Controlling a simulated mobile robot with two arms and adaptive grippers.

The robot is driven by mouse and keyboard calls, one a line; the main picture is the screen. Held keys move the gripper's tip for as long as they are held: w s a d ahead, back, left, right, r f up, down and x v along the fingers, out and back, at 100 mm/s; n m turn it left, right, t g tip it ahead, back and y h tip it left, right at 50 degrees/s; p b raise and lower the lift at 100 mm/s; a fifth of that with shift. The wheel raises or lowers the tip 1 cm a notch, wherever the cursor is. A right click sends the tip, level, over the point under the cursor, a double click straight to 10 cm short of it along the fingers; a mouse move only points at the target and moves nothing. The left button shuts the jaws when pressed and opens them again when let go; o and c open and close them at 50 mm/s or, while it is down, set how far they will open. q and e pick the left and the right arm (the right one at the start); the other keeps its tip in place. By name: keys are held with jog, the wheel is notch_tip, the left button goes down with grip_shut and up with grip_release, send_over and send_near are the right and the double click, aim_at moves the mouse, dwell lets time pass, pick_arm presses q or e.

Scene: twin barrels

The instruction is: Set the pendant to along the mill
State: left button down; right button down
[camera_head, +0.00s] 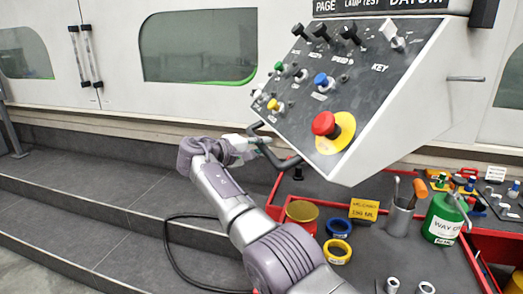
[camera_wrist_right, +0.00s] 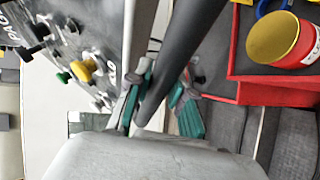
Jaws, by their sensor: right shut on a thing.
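The pendant (camera_head: 345,80) is a grey-black control panel in a white housing, at the upper right of the head view. Its face has coloured buttons, switches and a red mushroom knob on a yellow disc; it is tilted and faces down-left. A black bar handle (camera_head: 286,162) runs along its lower left edge. My right gripper (camera_head: 255,147) is at this handle, its fingers closed around the bar. In the wrist view the dark handle (camera_wrist_right: 192,50) passes between the teal finger pads of this gripper (camera_wrist_right: 162,103). The white mill (camera_head: 120,90) with dark windows stands behind. My left gripper is out of view.
Below the pendant, a red-edged tray (camera_head: 462,262) holds a can (camera_head: 302,212), tape rolls (camera_head: 338,251), a tool cup (camera_head: 399,218) and a green container (camera_head: 443,219). Grey steps (camera_head: 85,195) run along the mill at left, mostly clear, with a black cable (camera_head: 172,252).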

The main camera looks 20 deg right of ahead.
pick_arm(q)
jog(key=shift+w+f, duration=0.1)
pick_arm(e)
jog(key=shift+w+r, duration=0.2)
jog(key=shift+w, duration=0.05)
jog(key=c, duration=1.2)
grip_release()
jog(key=shift+o, duration=0.9)
jog(key=shift+f, duration=0.15)
